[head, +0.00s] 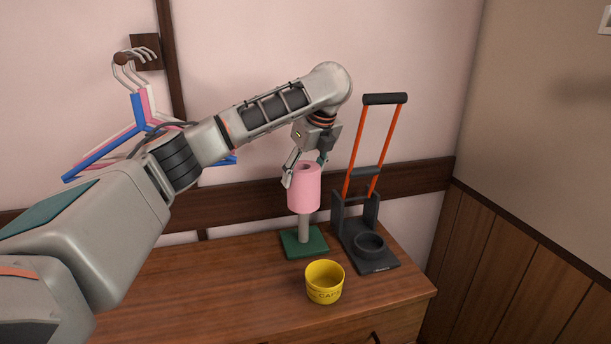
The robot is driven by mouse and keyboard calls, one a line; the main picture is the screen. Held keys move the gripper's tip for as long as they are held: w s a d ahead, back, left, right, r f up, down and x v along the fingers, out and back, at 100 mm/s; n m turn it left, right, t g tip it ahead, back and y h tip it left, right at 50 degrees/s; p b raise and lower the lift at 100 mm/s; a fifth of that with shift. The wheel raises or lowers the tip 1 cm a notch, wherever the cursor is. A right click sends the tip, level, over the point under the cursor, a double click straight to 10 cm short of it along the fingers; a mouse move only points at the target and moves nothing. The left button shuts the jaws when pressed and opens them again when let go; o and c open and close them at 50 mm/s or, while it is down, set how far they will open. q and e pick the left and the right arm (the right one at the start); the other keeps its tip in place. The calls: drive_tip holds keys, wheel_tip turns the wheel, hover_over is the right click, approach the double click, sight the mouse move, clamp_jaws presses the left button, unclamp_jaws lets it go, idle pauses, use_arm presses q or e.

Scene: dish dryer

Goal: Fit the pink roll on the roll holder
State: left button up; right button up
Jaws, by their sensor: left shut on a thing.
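The pink roll (304,190) is upright, with its hole showing at the top. My left gripper (305,172) comes down from above and is shut on the roll's upper part, one finger on each side. The roll holder is a grey post (303,230) on a green square base (291,246) that stands on the wooden cabinet. The roll is in line with the post, and its lower edge is well above the base. The post's top is hidden; I cannot tell how far it reaches into the roll. My right gripper is not in view.
A yellow cup (324,283) stands in front of the holder. A dark stand with orange rods (359,150) and a black ring (370,243) is close to the right. Hangers (105,152) hang on the wall at left. The cabinet top (200,285) is clear at left.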

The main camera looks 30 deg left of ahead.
sight(314, 183)
use_arm(q)
drive_tip(key=shift+f+b, duration=0.55)
drive_tip(key=shift+f, duration=0.25)
drive_tip(key=shift+w+f, duration=0.1)
drive_tip(key=shift+f, duration=0.05)
drive_tip(key=shift+f+p, duration=0.3)
drive_tip(key=shift+f, duration=0.15)
drive_tip(key=shift+f+p, duration=0.5)
drive_tip(key=shift+f, duration=3.5)
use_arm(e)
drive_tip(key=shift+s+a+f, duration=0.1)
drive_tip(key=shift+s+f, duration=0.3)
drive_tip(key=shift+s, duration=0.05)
use_arm(q)
drive_tip(key=shift+f, duration=0.55)
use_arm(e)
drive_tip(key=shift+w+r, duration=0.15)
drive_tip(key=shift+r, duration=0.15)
use_arm(q)
drive_tip(key=o, duration=1.2)
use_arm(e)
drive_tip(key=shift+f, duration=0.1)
use_arm(q)
drive_tip(key=shift+o, duration=0.2)
drive_tip(key=v, duration=1.2)
